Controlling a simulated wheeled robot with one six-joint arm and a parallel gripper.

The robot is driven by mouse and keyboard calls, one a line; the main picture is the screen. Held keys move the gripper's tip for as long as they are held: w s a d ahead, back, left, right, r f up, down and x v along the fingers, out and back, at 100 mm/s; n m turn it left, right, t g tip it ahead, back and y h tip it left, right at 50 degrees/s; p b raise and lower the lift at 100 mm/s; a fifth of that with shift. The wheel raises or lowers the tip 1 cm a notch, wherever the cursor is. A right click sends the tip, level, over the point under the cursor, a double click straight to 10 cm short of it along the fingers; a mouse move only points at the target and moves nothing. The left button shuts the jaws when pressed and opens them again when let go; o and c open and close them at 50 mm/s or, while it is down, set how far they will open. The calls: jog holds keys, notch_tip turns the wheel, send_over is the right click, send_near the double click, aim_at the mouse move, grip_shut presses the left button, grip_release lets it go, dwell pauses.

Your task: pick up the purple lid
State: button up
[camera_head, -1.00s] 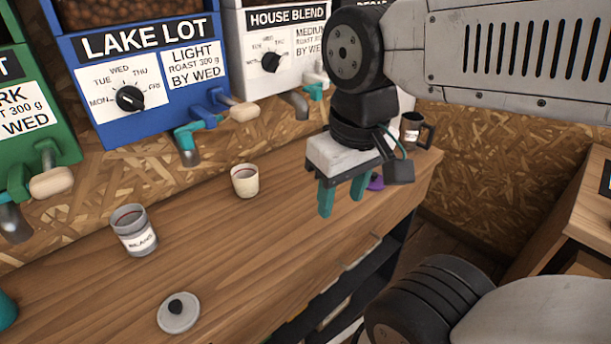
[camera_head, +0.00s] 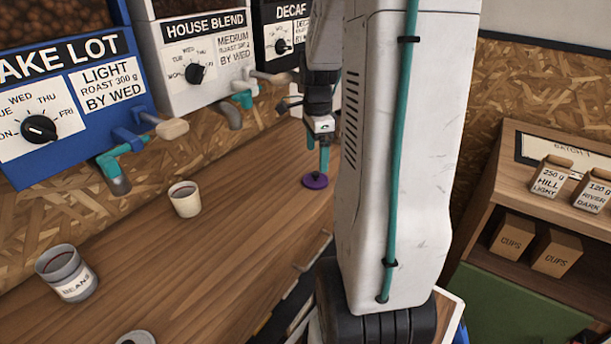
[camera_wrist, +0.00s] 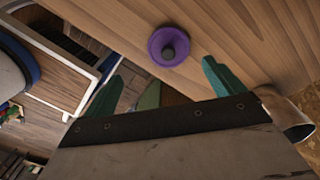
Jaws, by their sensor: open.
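The purple lid (camera_head: 315,181) lies on the wooden counter near its right end in the head view. In the wrist view the purple lid (camera_wrist: 168,46) shows a dark round knob and lies flat near the counter edge. My gripper (camera_head: 324,160) is above and close to the lid in the head view, partly hidden by my arm. In the wrist view my gripper (camera_wrist: 160,80) has its two teal fingers wide apart and nothing between them, with the lid ahead of the gap. Whether a finger touches the lid cannot be told.
The counter (camera_head: 215,255) holds a cream cup (camera_head: 185,199), a grey beans tin (camera_head: 67,273) and a grey lid (camera_head: 135,338). A shelf (camera_head: 490,185) with boxes stands at the right.

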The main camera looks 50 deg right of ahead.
aim_at(316, 173)
jog(key=shift+w+d+m, duration=0.4)
jog(key=shift+d+m, duration=0.25)
jog(key=shift+m, duration=0.55)
jog(key=shift+f, duration=0.2)
jog(key=shift+m, duration=0.3)
jog(key=f, duration=0.7)
jog(key=shift+s+a+f, duration=0.1)
jog(key=shift+a+f, duration=0.15)
jog(key=shift+a, duration=0.05)
jog(key=c, duration=1)
